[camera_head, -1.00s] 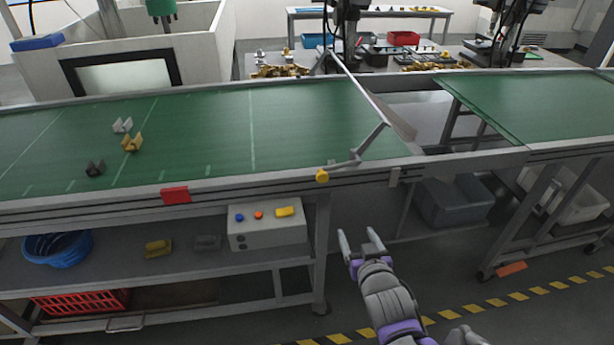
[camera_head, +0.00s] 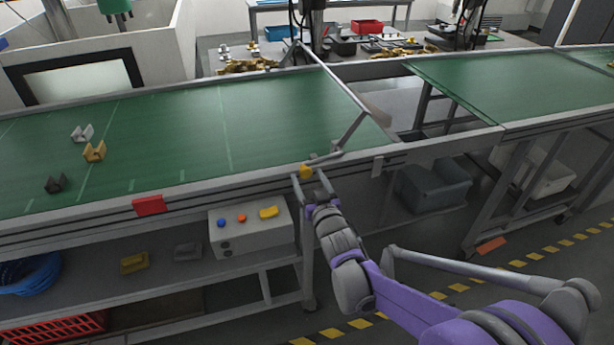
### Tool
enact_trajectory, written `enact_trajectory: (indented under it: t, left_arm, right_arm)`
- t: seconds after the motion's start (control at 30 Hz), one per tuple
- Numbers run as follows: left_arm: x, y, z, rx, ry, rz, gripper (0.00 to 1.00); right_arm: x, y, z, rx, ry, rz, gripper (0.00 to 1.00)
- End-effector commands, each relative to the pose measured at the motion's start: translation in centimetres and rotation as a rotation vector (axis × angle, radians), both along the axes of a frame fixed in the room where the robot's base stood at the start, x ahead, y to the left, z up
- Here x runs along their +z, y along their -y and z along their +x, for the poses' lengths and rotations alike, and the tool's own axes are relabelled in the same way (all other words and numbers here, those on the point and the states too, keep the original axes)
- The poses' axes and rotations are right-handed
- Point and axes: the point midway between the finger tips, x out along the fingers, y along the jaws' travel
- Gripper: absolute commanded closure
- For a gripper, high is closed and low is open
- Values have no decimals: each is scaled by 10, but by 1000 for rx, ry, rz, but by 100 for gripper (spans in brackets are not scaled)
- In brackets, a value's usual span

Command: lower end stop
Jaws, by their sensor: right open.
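The end stop (camera_head: 345,87) is a long pale bar with a flap across the right end of the green belt, and it appears raised above the belt surface. A bent grey lever (camera_head: 351,131) runs from its near end down to a yellow knob (camera_head: 306,171) at the belt's front rail. My right gripper (camera_head: 309,177) is open, with its two fingers pointing up at the knob, one on each side of it in the picture. I cannot tell whether they touch it. My left gripper is not in view.
The green belt (camera_head: 200,135) carries several small clips at left. A red block (camera_head: 149,205) sits on the front rail. A control box (camera_head: 250,232) stands on the shelf below. A gap separates this belt from another green belt (camera_head: 510,85) at right.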

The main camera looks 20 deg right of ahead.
Motion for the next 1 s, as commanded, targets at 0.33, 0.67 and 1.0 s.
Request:
enact_trajectory:
  t: [0.33,0.67,1.0]
  left_arm:
    - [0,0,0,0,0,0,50]
    - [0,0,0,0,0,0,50]
    - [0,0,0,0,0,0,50]
  right_arm:
    - [0,-1,14,0,-1,0,26]
    - [0,-1,13,0,-1,0,66]
    - [0,-1,13,0,-1,0,100]
